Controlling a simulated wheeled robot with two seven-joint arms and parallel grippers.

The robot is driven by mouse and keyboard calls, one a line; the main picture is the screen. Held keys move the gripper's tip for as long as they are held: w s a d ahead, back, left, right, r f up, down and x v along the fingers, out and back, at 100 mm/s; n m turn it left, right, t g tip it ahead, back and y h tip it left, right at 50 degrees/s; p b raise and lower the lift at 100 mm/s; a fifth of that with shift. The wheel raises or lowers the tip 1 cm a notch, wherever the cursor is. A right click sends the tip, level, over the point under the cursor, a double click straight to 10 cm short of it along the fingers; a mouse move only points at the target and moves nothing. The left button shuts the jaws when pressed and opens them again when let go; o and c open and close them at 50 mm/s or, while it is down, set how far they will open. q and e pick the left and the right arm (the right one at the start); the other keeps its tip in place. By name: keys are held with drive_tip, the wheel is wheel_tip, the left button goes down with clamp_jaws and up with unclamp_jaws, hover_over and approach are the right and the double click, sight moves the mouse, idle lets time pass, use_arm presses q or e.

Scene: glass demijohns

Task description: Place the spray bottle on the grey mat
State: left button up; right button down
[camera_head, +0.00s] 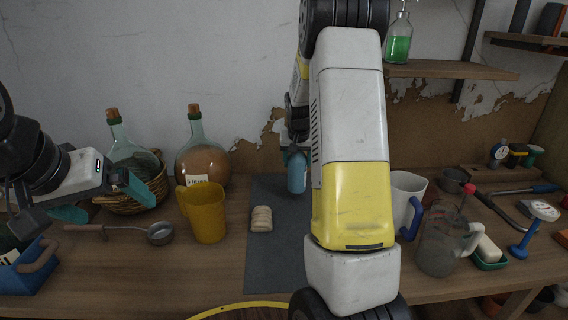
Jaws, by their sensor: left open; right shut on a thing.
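The spray bottle (297,176), blue and rounded, is upright in my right gripper (295,152), which is shut on it. Its upper part is hidden by the gripper and my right arm. The grey mat (272,257) lies on the bench, its right side hidden behind my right arm. The bottle's lower end shows against the far part of the mat; I cannot tell whether it touches. A pale ridged object (261,219) lies on the mat's left edge. My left gripper (103,200) is open and empty at the left, near the wicker basket.
A bottle of green liquid (399,46) stands on the shelf.

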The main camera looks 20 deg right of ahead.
drive_tip(key=shift+w+d+f, duration=0.1)
drive_tip(key=shift+w+d, duration=0.95)
drive_tip(key=shift+a+f, duration=0.1)
drive_tip(key=shift+f, duration=1.6)
drive_tip(key=shift+f, duration=0.15)
drive_tip(key=shift+c, duration=2.2)
unclamp_jaws()
drive_tip(key=v, duration=1.2)
drive_tip(key=s+a+r+n+y, duration=0.1)
drive_tip(key=s+a+r, duration=0.2)
drive_tip(key=s, duration=0.7)
drive_tip(key=s+a+r+n+t+y, duration=0.1)
drive_tip(key=s+a+r+n, duration=0.1)
drive_tip(key=s+a, duration=0.6)
drive_tip(key=s+a+r+n+y, duration=0.1)
drive_tip(key=s+a+r, duration=0.3)
drive_tip(key=s, duration=0.8)
drive_tip(key=shift+a+r+t+y, duration=0.3)
drive_tip(key=shift+a+r+y, duration=0.1)
drive_tip(key=shift+a, duration=0.5)
